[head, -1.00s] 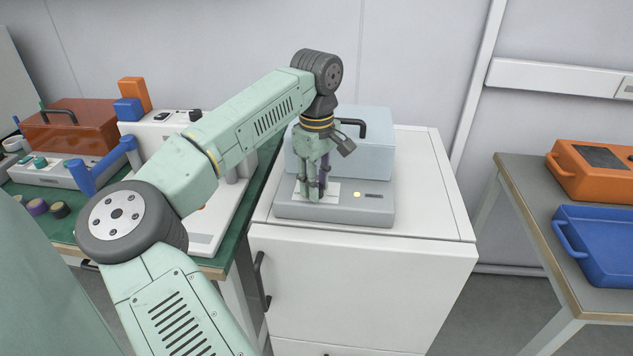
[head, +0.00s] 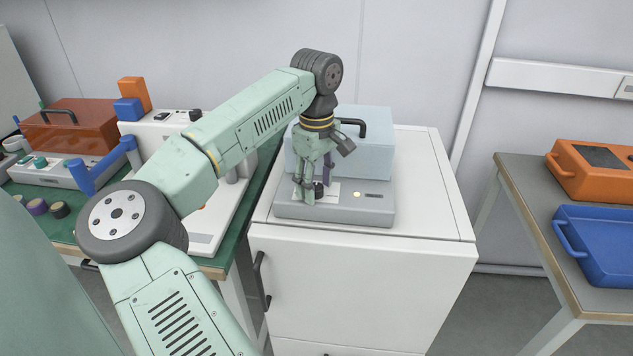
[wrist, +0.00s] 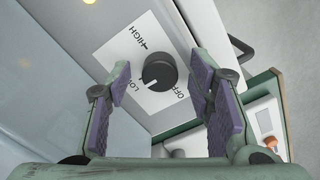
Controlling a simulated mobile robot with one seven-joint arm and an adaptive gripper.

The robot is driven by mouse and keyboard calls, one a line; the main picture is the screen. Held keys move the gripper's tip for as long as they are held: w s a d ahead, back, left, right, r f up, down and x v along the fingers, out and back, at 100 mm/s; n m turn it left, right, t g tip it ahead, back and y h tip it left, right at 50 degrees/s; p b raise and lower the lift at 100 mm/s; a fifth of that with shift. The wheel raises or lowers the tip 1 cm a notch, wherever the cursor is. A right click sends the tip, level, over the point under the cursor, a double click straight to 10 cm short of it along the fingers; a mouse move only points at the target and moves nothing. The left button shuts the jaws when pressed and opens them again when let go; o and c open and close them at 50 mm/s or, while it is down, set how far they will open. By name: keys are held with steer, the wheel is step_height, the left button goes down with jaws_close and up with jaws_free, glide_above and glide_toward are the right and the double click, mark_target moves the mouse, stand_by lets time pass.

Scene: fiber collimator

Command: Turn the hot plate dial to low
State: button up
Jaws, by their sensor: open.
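The hot plate (head: 345,212) is a grey base with a pale blue box-shaped upper part behind it, on a white cabinet. Its black round dial (wrist: 160,72) sits on a white label with HIGH, LOW and OFF around it. A pale mark shows on the dial's lower-left side, but I cannot tell exactly which setting it points at. My gripper (wrist: 161,75) is open, its purple-padded fingers on either side of the dial with gaps showing. In the head view my gripper (head: 314,192) points down over the label, and the dial shows small and dark between the fingers.
The white cabinet (head: 360,285) has bare top around the hot plate. A green-topped bench with instruments stands close on the left. A table on the right holds an orange case (head: 590,178) and a blue tray (head: 597,245). A small yellow light (head: 357,194) shows on the base.

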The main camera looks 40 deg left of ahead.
mark_target(316, 186)
step_height(316, 186, up, 12)
stand_by(0.5)
stand_by(0.4)
